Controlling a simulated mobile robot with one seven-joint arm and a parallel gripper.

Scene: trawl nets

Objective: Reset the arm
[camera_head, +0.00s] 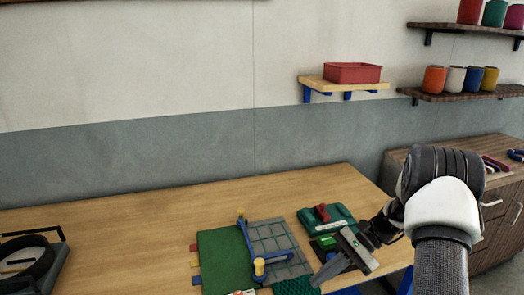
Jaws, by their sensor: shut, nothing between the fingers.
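My arm enters from the lower right and bends down and left over the wooden workbench (140,215). My gripper (318,279) is shut and holds nothing that I can see. Its fingers point down and left, with the tips in front of a dark green net piece (292,286) at the bench's front. I cannot tell whether the tips touch it.
A green mat (218,255), a grey gridded board (275,238) with a blue bar (250,238), and a green case with a red handle (322,212) lie close around the gripper. A wall shelf (330,86) holds a red bin (352,73). A cabinet (500,235) stands right. The bench's back left is clear.

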